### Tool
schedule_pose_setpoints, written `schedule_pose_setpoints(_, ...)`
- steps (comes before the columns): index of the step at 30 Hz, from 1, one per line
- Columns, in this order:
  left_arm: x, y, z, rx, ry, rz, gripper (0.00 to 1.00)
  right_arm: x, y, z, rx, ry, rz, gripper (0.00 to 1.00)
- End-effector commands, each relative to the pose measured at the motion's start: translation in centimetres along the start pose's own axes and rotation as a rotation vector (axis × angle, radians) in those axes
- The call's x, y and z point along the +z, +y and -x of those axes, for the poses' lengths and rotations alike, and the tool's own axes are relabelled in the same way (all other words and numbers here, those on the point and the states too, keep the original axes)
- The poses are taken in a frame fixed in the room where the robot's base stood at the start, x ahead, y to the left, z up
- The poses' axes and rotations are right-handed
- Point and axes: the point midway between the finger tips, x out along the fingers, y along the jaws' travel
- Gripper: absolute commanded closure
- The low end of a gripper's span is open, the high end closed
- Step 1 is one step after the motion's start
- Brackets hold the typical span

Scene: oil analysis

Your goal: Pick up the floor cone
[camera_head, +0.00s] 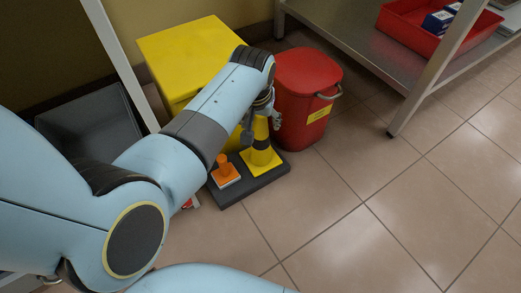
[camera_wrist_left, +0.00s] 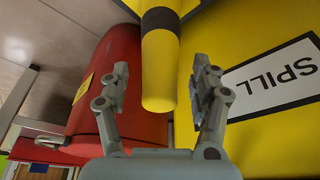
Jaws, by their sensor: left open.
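The floor cone (camera_head: 262,158) is yellow with a black band and a square base. It stands upright on a dark grey mat (camera_head: 236,193), its upper part partly hidden by my left arm in the head view. In the left wrist view the cone (camera_wrist_left: 160,48) shows from its tip end, between the two fingers of my left gripper (camera_wrist_left: 160,78). The fingers are open, one on each side of the cone, with gaps visible. In the head view the left gripper (camera_head: 262,112) is at the cone's upper part. My right gripper is not in view.
A red bin (camera_head: 305,88) stands close to the cone's right. A yellow spill box (camera_head: 183,55) is just behind. A small orange cone (camera_head: 223,168) shares the mat. A metal shelf (camera_head: 360,50) with a red tray (camera_head: 420,32) is farther right. Tiled floor at right is clear.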

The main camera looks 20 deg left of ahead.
Motion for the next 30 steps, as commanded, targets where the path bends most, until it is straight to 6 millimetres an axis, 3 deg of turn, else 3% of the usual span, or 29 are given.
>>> schedule_pose_setpoints(4, -0.04, 0.01, 0.04, 0.0, 0.001, 0.0, 0.39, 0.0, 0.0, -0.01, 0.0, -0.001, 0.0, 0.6)
schedule_pose_setpoints(18, 0.0, 0.0, 0.02, 0.0, 0.0, 0.0, 1.0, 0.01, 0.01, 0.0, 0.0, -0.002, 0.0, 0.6)
schedule_pose_setpoints(30, -0.06, 0.0, 0.06, 0.0, 0.001, 0.0, 1.0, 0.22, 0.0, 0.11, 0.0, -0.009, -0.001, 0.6)
